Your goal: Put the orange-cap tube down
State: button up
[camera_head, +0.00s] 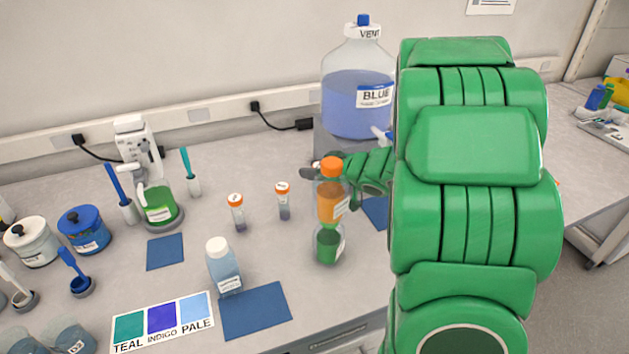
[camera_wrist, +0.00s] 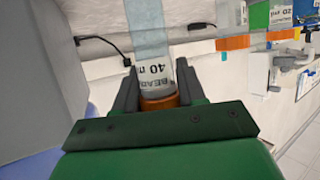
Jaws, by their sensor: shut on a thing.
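In the wrist view my gripper (camera_wrist: 158,88) is shut on a clear tube with a label reading "BEADS 40 m" (camera_wrist: 153,75). The tube's orange cap (camera_wrist: 160,102) sits between the dark fingers, and the tube runs up out of the picture. In the head view a dark part of my gripper shows left of an orange-topped vessel, but the held tube cannot be made out there. Two other small orange-cap tubes, one on the left (camera_head: 238,214) and one on the right (camera_head: 284,203), stand upright on the bench.
The orange-topped vessel (camera_head: 330,200) with a green lower part stands beside my arm. A blue carboy (camera_head: 357,95) stands on a grey block behind. Blue mats lie at front (camera_head: 255,310) and left (camera_head: 165,251). A pale-blue bottle (camera_head: 224,268) is near the front mat.

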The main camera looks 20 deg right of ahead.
jog(key=shift+f, duration=1.8)
jog(key=shift+f, duration=0.1)
jog(key=o, duration=1)
jog(key=shift+s+d+r, duration=0.15)
jog(key=shift+r, duration=0.05)
jog(key=v, duration=1.1)
jog(key=shift+s+d, duration=0.15)
jog(key=shift+s, duration=0.1)
jog(key=shift+w, duration=0.1)
